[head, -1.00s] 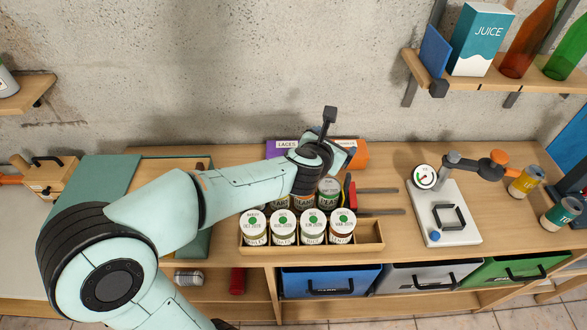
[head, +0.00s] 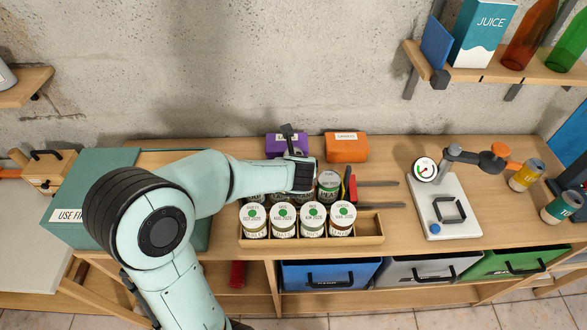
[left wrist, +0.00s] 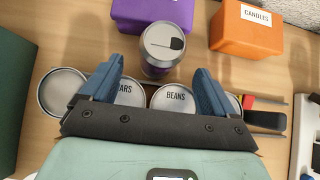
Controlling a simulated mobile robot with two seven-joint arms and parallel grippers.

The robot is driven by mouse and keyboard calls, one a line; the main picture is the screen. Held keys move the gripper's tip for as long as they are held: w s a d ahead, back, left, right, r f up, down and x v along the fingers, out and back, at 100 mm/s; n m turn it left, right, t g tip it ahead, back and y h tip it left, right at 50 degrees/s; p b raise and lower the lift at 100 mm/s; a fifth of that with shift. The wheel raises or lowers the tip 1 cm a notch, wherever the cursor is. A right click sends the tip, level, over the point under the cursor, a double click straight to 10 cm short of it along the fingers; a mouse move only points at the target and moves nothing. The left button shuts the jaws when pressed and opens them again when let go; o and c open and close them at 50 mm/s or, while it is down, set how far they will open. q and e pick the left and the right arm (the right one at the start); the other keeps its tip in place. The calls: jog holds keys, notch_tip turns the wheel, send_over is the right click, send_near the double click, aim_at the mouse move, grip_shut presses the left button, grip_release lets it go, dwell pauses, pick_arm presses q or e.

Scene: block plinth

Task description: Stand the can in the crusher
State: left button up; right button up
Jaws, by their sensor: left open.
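A can (left wrist: 163,48) with a grey lid and dark tab stands upright behind the row of food cans in the left wrist view, beside the purple box. In the head view the gripper (head: 303,174) is over the back of the can tray. What looks like the crusher (head: 462,228) is a pale base with a square black frame, a gauge and an orange-handled lever. My right gripper is not in view.
Food cans fill much of a wooden tray (head: 375,232), with red and yellow handled tools beside it. A purple box (left wrist: 152,14) and an orange box (head: 346,148) stand behind. Yellow (head: 526,176) and teal (head: 562,208) cans stand right of the crusher. A teal box (head: 90,180) is left.

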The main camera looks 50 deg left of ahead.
pick_arm(q)
jog(key=b+x, duration=0.1)
jog(key=x, duration=0.4)
jog(key=c, duration=1.1)
jog(key=shift+r, duration=0.1)
jog(key=shift+c, duration=0.2)
